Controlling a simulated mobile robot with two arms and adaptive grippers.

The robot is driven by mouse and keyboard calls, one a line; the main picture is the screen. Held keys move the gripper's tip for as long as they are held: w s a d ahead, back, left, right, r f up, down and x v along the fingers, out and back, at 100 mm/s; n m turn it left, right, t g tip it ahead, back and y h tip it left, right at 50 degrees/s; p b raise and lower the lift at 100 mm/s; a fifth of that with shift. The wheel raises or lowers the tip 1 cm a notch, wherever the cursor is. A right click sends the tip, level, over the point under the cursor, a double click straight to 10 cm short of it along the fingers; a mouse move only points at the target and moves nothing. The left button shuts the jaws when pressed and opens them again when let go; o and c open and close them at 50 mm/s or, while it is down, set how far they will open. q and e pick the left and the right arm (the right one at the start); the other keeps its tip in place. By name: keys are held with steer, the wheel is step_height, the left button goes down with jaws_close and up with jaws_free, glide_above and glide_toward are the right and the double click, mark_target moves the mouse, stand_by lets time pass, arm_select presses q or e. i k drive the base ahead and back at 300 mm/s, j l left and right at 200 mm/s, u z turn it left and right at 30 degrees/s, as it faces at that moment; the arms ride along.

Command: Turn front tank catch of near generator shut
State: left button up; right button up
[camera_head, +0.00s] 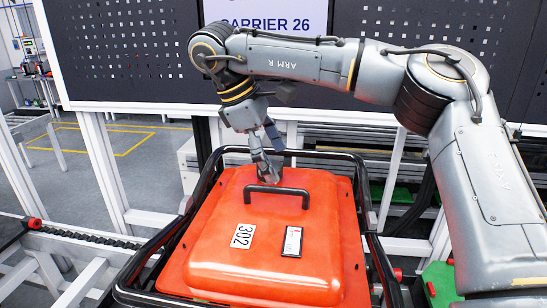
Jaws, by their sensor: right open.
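The generator (222,212) is an orange-red box with the number 302 on its top, set inside a black tube frame (370,240). A black bar handle (276,191) crosses its top. My right gripper (266,174) points down over the generator's far edge, just behind the handle. It is open, and its fingertips are close to the orange top; I cannot tell whether they touch it. I cannot make out a tank catch; the gripper may cover it. My left gripper is not in view.
Pale conveyor rails with a dark chain (90,238) run at the left. Dark perforated panels (130,50) and a CARRIER 26 sign (265,14) stand behind. A green part (437,285) lies at the lower right. Open floor shows at the far left.

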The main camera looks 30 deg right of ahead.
mark_target(187, 201)
steer(key=k+j, duration=0.5)
steer(key=k, duration=0.15)
steer(key=k+j, duration=0.5)
steer(key=k, duration=0.2)
